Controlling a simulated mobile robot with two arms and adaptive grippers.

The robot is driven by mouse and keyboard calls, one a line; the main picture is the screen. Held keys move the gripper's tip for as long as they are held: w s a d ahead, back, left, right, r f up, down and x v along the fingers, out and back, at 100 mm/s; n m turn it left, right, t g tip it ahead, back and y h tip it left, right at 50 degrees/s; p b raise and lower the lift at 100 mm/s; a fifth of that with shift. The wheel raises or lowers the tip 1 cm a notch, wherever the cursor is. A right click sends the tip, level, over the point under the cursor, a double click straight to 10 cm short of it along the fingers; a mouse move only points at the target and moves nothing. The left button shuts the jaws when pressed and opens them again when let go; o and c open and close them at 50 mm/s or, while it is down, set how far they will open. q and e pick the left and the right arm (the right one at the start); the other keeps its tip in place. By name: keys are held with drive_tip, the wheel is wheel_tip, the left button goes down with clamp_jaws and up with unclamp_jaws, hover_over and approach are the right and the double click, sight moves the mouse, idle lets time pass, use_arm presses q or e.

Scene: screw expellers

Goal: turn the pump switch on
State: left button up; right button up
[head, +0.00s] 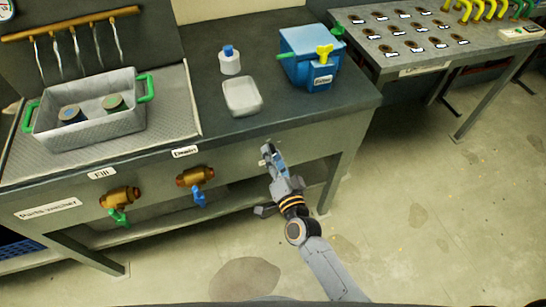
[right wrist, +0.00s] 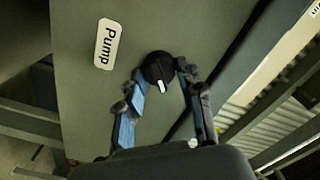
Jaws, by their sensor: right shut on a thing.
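The pump switch (right wrist: 158,72) is a round black knob with a white pointer mark, on the grey front panel in the right wrist view. A white label reading "Pump" (right wrist: 109,44) is beside it. My right gripper (right wrist: 160,70) has its blue-padded fingers on either side of the knob, shut on it. In the head view the right gripper (head: 268,154) is against the front panel of the bench, right of the drain valve, and hides the switch. My left gripper is not in view.
The fill valve (head: 119,198) has a green handle and the drain valve (head: 195,178) a blue one, both left of my right arm. Above are a grey basket (head: 88,135), a white tray (head: 242,97), a white bottle (head: 230,62) and a blue box (head: 308,62). Floor is open at right.

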drive_tip(key=shift+m, duration=0.8)
drive_tip(key=o, duration=1.1)
drive_tip(key=v, duration=1.2)
